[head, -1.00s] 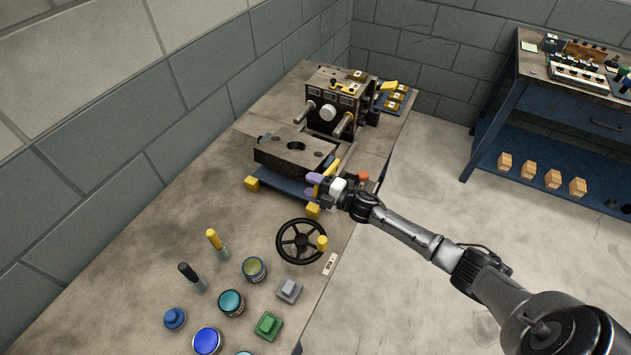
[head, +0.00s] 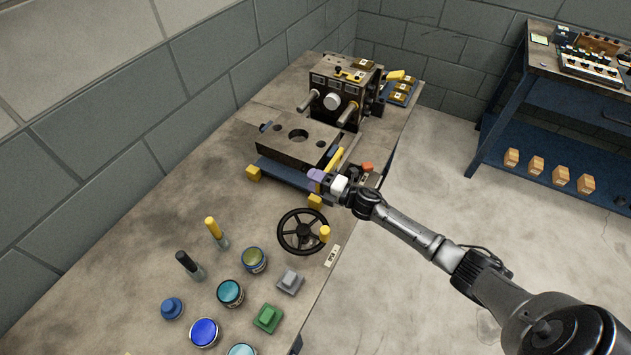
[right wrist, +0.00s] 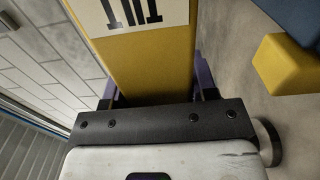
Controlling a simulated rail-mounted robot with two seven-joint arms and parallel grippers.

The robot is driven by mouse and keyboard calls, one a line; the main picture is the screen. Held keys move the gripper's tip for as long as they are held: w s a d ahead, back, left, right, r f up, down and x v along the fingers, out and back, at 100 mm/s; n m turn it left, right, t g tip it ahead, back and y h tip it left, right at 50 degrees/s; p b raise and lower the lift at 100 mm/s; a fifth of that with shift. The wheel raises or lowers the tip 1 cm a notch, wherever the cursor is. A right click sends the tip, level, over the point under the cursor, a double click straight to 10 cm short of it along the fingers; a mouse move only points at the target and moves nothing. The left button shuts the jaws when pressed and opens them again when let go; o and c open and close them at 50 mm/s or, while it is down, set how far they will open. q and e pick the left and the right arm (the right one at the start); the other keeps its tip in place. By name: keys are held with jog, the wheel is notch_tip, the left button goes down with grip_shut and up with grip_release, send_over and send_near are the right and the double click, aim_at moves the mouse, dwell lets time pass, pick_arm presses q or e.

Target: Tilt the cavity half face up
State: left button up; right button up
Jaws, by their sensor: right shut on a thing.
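The cavity half (head: 268,148), a dark block with a round hole in its top, lies flat on a blue tilting plate (head: 290,176) in the head view. A yellow lever (head: 335,158) stands at the plate's right side. My right gripper (head: 318,178) is at this lever, with its purple fingers shut on it. In the right wrist view the lever (right wrist: 150,60) fills the space between the fingers and carries a white label with black print, partly cut off. My left gripper is not in view.
The other mould half (head: 333,104) with guide pins stands behind. A black handwheel (head: 302,232) is in front of the plate. Yellow blocks (head: 254,173) sit at the plate's corners. Several tins (head: 230,293) and two brushes (head: 190,267) occupy the bench front. The left bench surface is clear.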

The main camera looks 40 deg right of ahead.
jog(key=shift+s+f, duration=0.15)
jog(key=shift+f, duration=0.45)
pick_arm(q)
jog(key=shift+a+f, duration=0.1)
pick_arm(e)
jog(key=o, duration=0.9)
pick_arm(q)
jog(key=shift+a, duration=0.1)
pick_arm(e)
jog(key=o, duration=0.3)
jog(key=shift+r, duration=0.1)
jog(key=shift+o, duration=0.3)
jog(key=shift+r, duration=0.1)
jog(key=shift+r, duration=0.1)
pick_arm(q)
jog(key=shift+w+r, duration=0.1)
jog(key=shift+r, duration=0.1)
pick_arm(e)
jog(key=shift+s+d, duration=0.15)
jog(key=shift+s, duration=0.2)
pick_arm(q)
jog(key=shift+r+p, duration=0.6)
jog(key=shift+p, duration=0.15)
pick_arm(e)
jog(key=v, duration=1.3)
